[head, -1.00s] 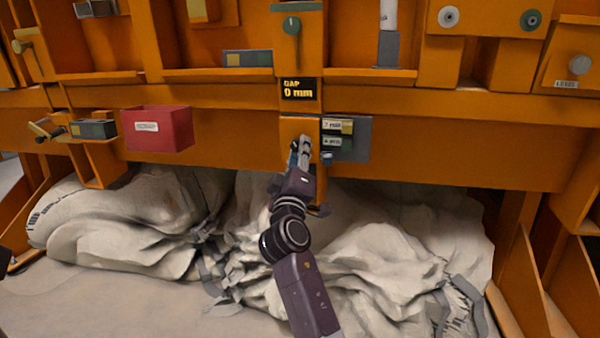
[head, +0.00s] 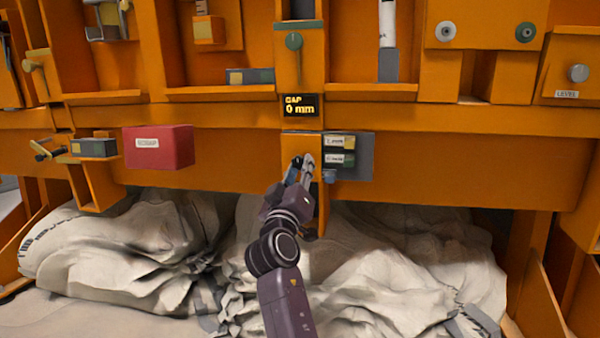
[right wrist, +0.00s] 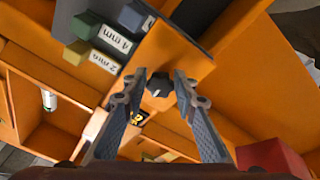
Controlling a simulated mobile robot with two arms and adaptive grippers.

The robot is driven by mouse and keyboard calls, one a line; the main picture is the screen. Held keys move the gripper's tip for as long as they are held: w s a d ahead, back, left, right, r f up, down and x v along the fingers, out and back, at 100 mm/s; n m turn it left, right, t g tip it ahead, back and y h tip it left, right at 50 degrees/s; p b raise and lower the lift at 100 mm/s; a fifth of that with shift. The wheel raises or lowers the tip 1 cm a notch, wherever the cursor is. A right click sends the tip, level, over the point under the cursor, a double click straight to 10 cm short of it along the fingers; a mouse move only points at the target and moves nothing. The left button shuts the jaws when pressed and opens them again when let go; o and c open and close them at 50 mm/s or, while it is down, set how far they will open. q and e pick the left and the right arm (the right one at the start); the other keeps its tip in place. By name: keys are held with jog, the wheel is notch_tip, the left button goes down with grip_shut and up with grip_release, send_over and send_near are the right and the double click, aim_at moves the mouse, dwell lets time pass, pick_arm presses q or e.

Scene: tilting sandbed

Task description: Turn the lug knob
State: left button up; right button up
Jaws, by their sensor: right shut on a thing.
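The lug knob shows in the right wrist view as a small dark faceted knob (right wrist: 160,85) on an orange panel (right wrist: 165,50). My right gripper (right wrist: 161,78) has its two grey fingertips on either side of it and is shut on it. In the head view my right gripper (head: 302,163) reaches up to the orange panel below the display (head: 293,105), which reads GAP 0 mm. There the fingers hide the knob. My left gripper is not in view.
Right of the gripper is a grey plate (head: 362,168) with labelled blocks, 2 mm and 4 mm in the wrist view. A red box (head: 158,147) is on the left. Pale crumpled sacks (head: 120,240) lie below.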

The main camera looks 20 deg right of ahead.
jog(key=shift+f, duration=0.1)
jog(key=o, duration=1.1)
